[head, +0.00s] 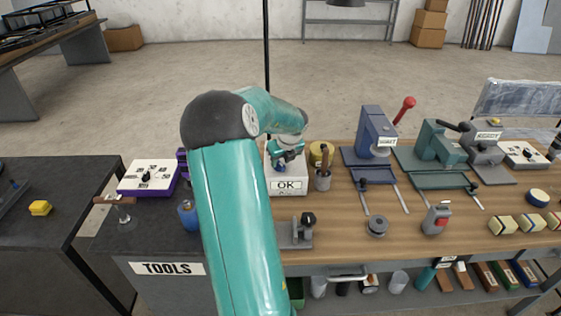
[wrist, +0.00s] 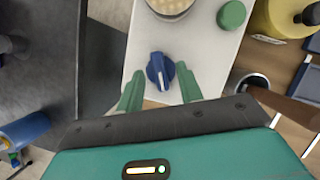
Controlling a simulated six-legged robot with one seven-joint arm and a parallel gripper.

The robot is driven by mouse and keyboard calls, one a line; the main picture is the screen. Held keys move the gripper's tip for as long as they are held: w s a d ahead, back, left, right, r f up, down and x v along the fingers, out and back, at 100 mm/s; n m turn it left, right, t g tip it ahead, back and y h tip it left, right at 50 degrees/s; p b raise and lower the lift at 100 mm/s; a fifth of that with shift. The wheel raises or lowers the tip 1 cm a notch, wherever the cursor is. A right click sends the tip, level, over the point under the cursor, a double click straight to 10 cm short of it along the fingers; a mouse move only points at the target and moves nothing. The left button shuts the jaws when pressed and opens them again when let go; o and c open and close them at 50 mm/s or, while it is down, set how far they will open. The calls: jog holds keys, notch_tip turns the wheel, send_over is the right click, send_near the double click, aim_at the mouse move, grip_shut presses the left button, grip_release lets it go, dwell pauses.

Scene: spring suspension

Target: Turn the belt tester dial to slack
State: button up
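A blue dial (wrist: 158,68) with a white pointer mark sits on a white box (wrist: 205,45) in the wrist view. The mark is at the dial's lower end, on the side toward my gripper. My gripper (wrist: 160,84) is open, with one green finger on each side of the dial; gaps show and I cannot tell how deep the fingers reach. In the head view my gripper (head: 287,152) is over the white box (head: 287,173), whose front sign reads "OK". The dial is mostly hidden there. No "slack" marking or tester name is legible.
A round cream part and a green button (wrist: 231,14) are on the box. A yellow container (head: 317,152) and a cup with a brown handle (head: 323,180) stand close to its right. A white panel with a black knob (head: 148,175) is at left, presses at right.

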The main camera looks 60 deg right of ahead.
jog(key=shift+w+d+f, duration=0.1)
jog(key=shift+f, duration=0.35)
grip_shut()
